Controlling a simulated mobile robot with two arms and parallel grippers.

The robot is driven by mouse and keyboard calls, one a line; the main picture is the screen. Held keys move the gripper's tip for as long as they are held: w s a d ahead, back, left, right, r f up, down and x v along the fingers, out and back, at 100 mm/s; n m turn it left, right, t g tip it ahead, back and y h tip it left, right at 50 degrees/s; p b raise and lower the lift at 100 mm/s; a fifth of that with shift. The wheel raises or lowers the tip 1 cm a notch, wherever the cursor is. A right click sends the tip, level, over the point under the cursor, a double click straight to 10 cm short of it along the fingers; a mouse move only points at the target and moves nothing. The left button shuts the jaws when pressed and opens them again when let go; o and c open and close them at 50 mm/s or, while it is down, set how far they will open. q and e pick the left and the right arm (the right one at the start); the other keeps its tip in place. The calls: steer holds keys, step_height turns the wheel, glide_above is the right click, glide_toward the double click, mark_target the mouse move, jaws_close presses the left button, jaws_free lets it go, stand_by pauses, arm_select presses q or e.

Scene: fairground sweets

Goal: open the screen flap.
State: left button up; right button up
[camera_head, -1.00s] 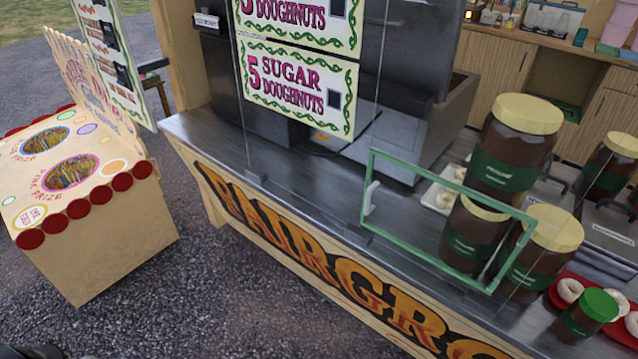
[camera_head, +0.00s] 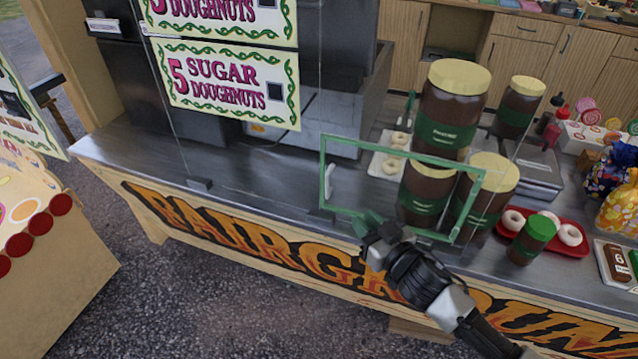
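The screen flap (camera_head: 401,153) is a clear pane in a green frame, set in the clear screen above the counter's front edge. A white handle (camera_head: 329,181) stands upright inside its left side. The flap looks closed, in line with the screen. My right gripper (camera_head: 368,224) is in front of the flap's lower edge, to the right of and below the handle. Its fingertips are small and dark against the frame, so I cannot tell whether they are open or touch it. My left gripper is not in view.
Large brown jars (camera_head: 452,105) with cream lids stand behind the flap. A red tray (camera_head: 556,245) of doughnuts and a green-lidded jar (camera_head: 531,240) are to the right. Doughnut signs (camera_head: 227,82) hang at the upper left.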

mark_target(329, 188)
steer(key=shift+n+y, duration=0.5)
steer(key=shift+y, duration=0.1)
steer(key=x, duration=0.4)
steer(key=r+x, duration=0.1)
steer(key=x, duration=0.2)
steer(key=a+p+x, duration=0.1)
steer(key=x, duration=0.3)
steer(key=shift+a+r, duration=0.2)
steer(key=shift+r, duration=0.15)
jaws_close()
